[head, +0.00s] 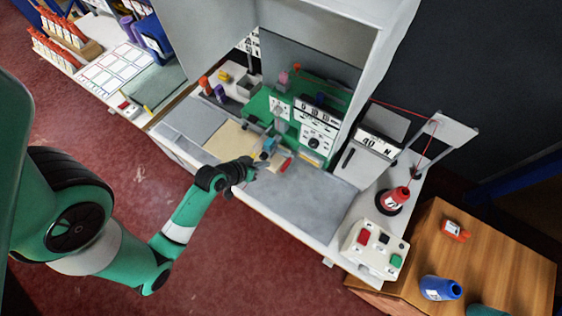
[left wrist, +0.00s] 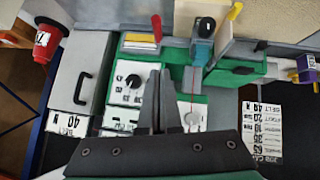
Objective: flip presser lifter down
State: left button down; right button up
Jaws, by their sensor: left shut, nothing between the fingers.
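My left gripper (head: 252,168) is shut and empty at the front of the green sewing machine (head: 309,120). Its closed fingers also show in the left wrist view (left wrist: 156,80), in front of the machine's dial panel (left wrist: 133,82). A blue part of the machine head (head: 270,145) is just beyond the fingers. I cannot tell which is the presser lifter. My right gripper is not in view.
A red thread cone (head: 396,200) and a button box (head: 375,249) stand at the table's right. A white hood panel (head: 385,35) rises over the machine. The grey front table surface (head: 300,200) is clear.

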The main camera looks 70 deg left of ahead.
pick_arm(q)
jog(key=b, duration=0.3)
send_over(286, 164)
jog(key=s, duration=0.3)
notch_tip(286, 164, down, 7)
jog(key=f, duration=0.1)
jog(key=d+f, duration=0.1)
jog(key=shift+f+b, duration=0.35)
jog(key=shift+f, duration=0.05)
jog(key=shift+w+f, duration=0.15)
jog(key=shift+f, duration=0.35)
notch_tip(286, 164, down, 3)
jog(key=b, duration=0.2)
jog(key=shift+f+b, duration=0.1)
jog(key=shift+b, duration=0.2)
